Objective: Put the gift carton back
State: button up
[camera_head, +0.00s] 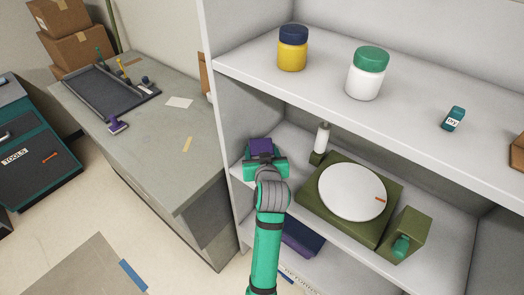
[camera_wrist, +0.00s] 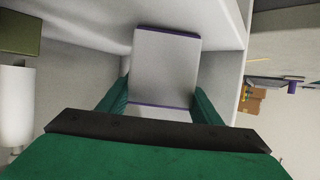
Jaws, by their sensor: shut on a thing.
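My gripper (camera_head: 264,158) reaches into the left end of the middle shelf. It is shut on the gift carton (camera_head: 261,147), whose purple face shows just beyond the jaws in the head view. In the wrist view the carton (camera_wrist: 166,65) shows a pale grey face with purple edges, between the two green fingers of my gripper (camera_wrist: 162,103). The shelf's side wall is close to the carton on the right in the wrist view. I cannot tell whether the carton touches the shelf.
An olive unit with a round white plate (camera_head: 351,192) stands right of my gripper, with a white cylinder (camera_head: 322,137) behind. The upper shelf holds a yellow jar (camera_head: 292,49), a white jar (camera_head: 367,74) and a small teal box (camera_head: 454,119). A grey counter (camera_head: 165,140) stands left.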

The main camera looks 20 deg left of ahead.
jog(key=o, duration=1.3)
jog(key=shift+f, duration=0.1)
jog(key=v, duration=1.2)
jog(key=shift+d, duration=0.1)
